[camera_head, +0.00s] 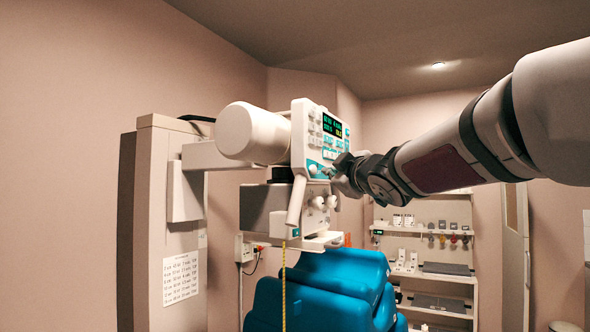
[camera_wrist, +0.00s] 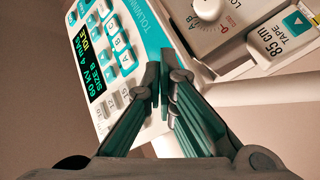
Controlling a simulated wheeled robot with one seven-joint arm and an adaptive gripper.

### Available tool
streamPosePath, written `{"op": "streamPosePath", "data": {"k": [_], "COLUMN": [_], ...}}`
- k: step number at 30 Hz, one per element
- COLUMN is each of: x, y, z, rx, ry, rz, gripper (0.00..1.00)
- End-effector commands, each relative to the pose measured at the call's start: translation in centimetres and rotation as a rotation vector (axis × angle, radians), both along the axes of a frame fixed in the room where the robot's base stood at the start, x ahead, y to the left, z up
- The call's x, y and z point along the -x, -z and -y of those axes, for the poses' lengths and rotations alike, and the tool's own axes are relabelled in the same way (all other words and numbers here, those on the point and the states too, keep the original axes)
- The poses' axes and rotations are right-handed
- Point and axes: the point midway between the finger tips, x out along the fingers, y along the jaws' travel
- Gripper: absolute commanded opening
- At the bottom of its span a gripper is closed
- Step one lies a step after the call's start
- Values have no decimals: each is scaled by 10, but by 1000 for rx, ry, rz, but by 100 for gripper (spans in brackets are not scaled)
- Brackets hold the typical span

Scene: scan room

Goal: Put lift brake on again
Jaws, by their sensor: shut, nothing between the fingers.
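A white and teal control panel (camera_head: 322,141) sits on the front of the x-ray tube head, its display lit. In the wrist view the panel (camera_wrist: 104,52) shows 60 kV, 4 mAs, SIZE B and IDLE beside several keys. I cannot tell which control is the lift brake; no such label is readable. My gripper (camera_head: 336,178) is at the panel's lower right corner. In the wrist view my gripper (camera_wrist: 160,84) is shut and empty, its fingertips over the panel's lower teal edge. I cannot tell whether they touch it. The fingers hide part of the panel there.
The collimator box (camera_head: 266,208) hangs under the tube (camera_head: 252,133), with a handle (camera_head: 296,202) in front. A knob (camera_wrist: 207,8) and an 85 cm tape label (camera_wrist: 283,36) show close by. A blue padded chair (camera_head: 335,290) stands below. Shelves (camera_head: 435,265) are behind.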

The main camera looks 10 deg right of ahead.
Motion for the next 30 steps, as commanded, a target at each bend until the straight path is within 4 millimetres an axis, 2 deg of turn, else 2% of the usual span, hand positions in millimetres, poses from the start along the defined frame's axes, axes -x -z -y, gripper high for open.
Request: {"op": "streamPosePath", "data": {"k": [15,30], "x": [27,27], "y": [-2,-1], "z": [34,36], "rx": [-1,0], "ry": [1,1], "rz": [-1,1], "gripper": [0,0]}}
